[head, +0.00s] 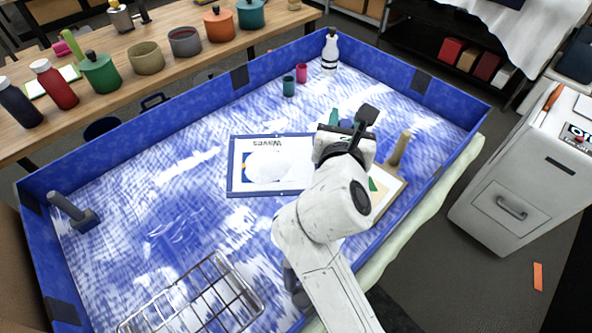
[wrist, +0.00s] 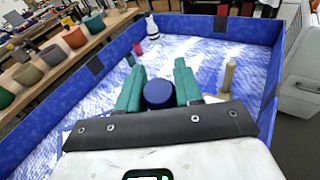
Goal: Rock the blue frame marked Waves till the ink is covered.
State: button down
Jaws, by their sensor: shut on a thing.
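The blue frame marked Waves (head: 230,180) lies on the blue-and-white streaked floor of the walled tray, its word upside down in the head view. Inside it, a large white patch (head: 268,167) lies over the pale sheet, with a bit of orange showing at its left. My gripper (wrist: 158,90) has teal fingers on either side of a round dark blue knob (wrist: 158,95) and is shut on it. In the head view my arm hides the frame's right end and most of the grip, so the knob's join to the frame is not visible.
A tan board with a wooden post (head: 400,148) stands just right of my gripper. A wire rack (head: 195,300), a blue handled tool (head: 75,212), a white bottle (head: 330,50) and two small cups (head: 289,86) are in the tray. Blue walls (head: 130,135) surround it.

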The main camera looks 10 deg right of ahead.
jog(key=shift+r+p, duration=0.2)
jog(key=shift+p, duration=0.1)
jog(key=shift+r+p, duration=0.1)
jog(key=shift+p, duration=1.15)
jog(key=g+p, duration=0.2)
jog(key=p, duration=0.4)
jog(key=shift+y+p, duration=0.3)
jog(key=shift+p, duration=0.05)
jog(key=shift+f+n+g+y+b, duration=0.15)
jog(key=shift+n+g, duration=0.05)
jog(key=shift+g, duration=0.45)
jog(key=shift+f+n+g+y+b, duration=0.1)
jog(key=shift+n+g+y+b, duration=0.1)
jog(key=shift+g, duration=0.45)
jog(key=shift+f, duration=0.1)
